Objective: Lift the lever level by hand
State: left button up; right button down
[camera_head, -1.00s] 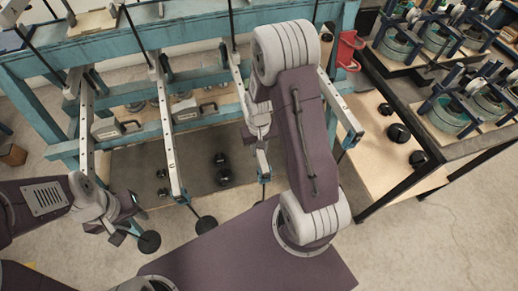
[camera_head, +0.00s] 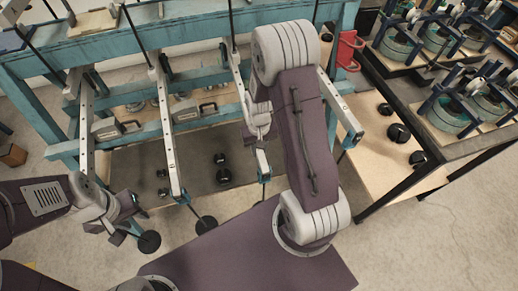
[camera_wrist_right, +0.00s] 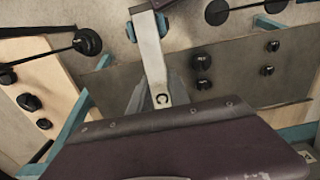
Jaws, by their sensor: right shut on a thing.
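Several pale metal levers reach forward from the blue frame (camera_head: 200,52) in the head view. My right gripper (camera_head: 261,138) is shut on the lever (camera_head: 263,165) right of the middle, close to its blue-tipped front end; my right arm hides much of that lever. The lever (camera_wrist_right: 150,50) also shows in the right wrist view, running up from behind my purple wrist part. I cannot tell whether it is level. My left gripper (camera_head: 128,211) is low at the left, near a black disc (camera_head: 150,242); its jaw opening is unclear.
Another lever (camera_head: 170,150) stands to the left, with a black disc (camera_head: 206,224) near its front end. Black weights (camera_head: 222,170) rest on the board below. A side bench with black weights (camera_head: 398,133) and machines is at the right. Floor is bare at lower right.

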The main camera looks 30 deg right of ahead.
jog(key=r+p, duration=0.3)
jog(key=r+g+p, duration=0.1)
jog(key=r+p, duration=0.2)
jog(key=p, duration=0.1)
jog(key=r+g+p, duration=0.1)
jog(key=r+p, duration=0.2)
jog(key=r, duration=0.1)
jog(key=shift+s+a+r+p, duration=0.1)
jog(key=shift+s+p, duration=0.2)
jog(key=shift+s, duration=0.1)
jog(key=shift+y, duration=0.3)
jog(key=c, duration=1.2)
grip_release()
notch_tip(320, 180, up, 9)
jog(key=w+b, duration=0.1)
jog(key=shift+w+d, duration=0.25)
jog(key=shift+w, duration=0.15)
